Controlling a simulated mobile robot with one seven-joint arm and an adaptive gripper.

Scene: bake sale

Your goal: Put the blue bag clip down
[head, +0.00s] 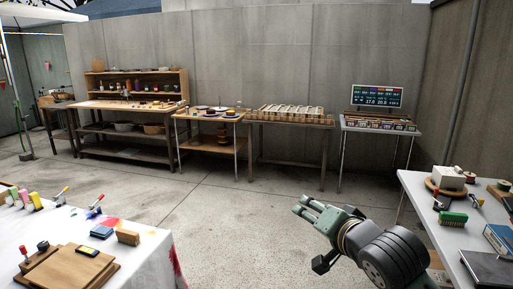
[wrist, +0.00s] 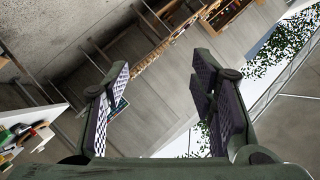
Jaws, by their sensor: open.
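My gripper (head: 303,207) is in the head view right of centre, raised over the open floor between the two near tables. In the wrist view my gripper (wrist: 161,85) has its two padded jaws wide apart, with nothing held between them. A small blue item with a red tip (head: 96,209) lies on the white-covered table (head: 150,257) at the left, well away from my gripper. It may be the blue bag clip, but it is too small to be sure. A flat blue block (head: 101,231) lies in front of it.
The left table also holds a wooden board (head: 62,270), a brush-like block (head: 128,237) and several small coloured items. The right table (head: 425,188) holds a green brush (head: 453,218) and boxes. Shelves and tables line the back wall. The floor between is clear.

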